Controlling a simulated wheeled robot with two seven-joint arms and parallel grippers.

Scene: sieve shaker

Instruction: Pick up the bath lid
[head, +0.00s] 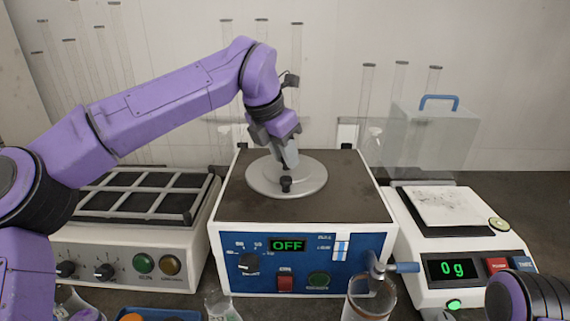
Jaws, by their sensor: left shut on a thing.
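The bath lid (262,184) is a round grey metal disc with a dark knob on its top. It is over the dark top plate of the blue-fronted box in the middle of the head view. My left gripper (288,160) points down at the disc's middle and is shut on the lid, close to its knob. The gripper hides part of the disc. I cannot tell whether the lid touches the plate.
The blue-fronted box (220,258) reads OFF. A shaker with a rack (140,192) stands left. A balance (470,238) reading 0 g stands right, with a clear blue-handled cover (440,130) behind. A glass beaker (368,303) stands in front. Several glass tubes stand behind.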

